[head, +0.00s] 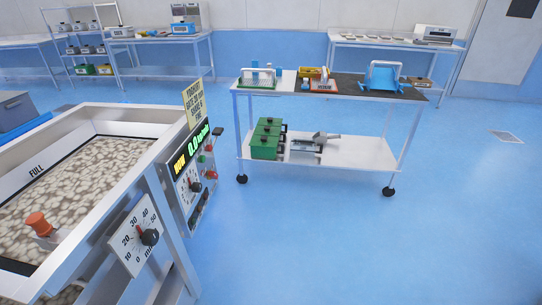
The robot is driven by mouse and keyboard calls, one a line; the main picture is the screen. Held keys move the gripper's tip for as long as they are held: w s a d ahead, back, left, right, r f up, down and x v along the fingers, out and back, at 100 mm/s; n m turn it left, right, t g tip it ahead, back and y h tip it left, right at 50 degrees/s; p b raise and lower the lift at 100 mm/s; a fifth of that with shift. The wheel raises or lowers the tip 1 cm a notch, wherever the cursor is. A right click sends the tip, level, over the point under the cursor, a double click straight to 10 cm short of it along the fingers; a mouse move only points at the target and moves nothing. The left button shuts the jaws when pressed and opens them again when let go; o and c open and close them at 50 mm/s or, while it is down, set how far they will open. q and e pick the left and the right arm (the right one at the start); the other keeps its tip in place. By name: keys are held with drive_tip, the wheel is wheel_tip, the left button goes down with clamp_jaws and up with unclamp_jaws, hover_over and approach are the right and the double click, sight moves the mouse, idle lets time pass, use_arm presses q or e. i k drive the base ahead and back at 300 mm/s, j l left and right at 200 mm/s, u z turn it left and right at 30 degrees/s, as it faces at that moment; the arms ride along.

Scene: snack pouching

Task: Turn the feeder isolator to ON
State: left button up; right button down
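A control panel (186,170) stands on the right side of the feeder, seen at a steep angle. It has an orange and a green lit display (198,145), a dial with a black knob (195,186), and small green and red controls (211,174). Below and nearer is a white dial plate (128,246) with numbers up to 50 and a black knob (150,237); a red pointer shows beside the knob. No ON or OFF marking is readable, so I cannot tell which control is the isolator. Neither gripper is in view.
The feeder hopper (150,150), marked FULL, holds many pale pieces and an orange-topped fitting (38,222). A yellow sign (194,103) stands above the panel. A wheeled white cart (345,155) with trays and green boxes stands behind right. The blue floor at front right is clear.

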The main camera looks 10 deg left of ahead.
sight(212, 174)
drive_tip(key=i+l, duration=0.1)
drive_tip(key=i, duration=0.7)
drive_tip(key=i+l, duration=0.15)
drive_tip(key=i, duration=0.65)
drive_tip(key=i+l+u, duration=0.1)
drive_tip(key=i+u, duration=0.25)
drive_tip(key=u, duration=0.15)
drive_tip(key=i+l+u, duration=0.2)
drive_tip(key=u, duration=0.25)
drive_tip(key=i+l+u, duration=0.35)
drive_tip(key=u, duration=0.15)
drive_tip(key=i+l+u, duration=0.2)
drive_tip(key=l+u, duration=0.25)
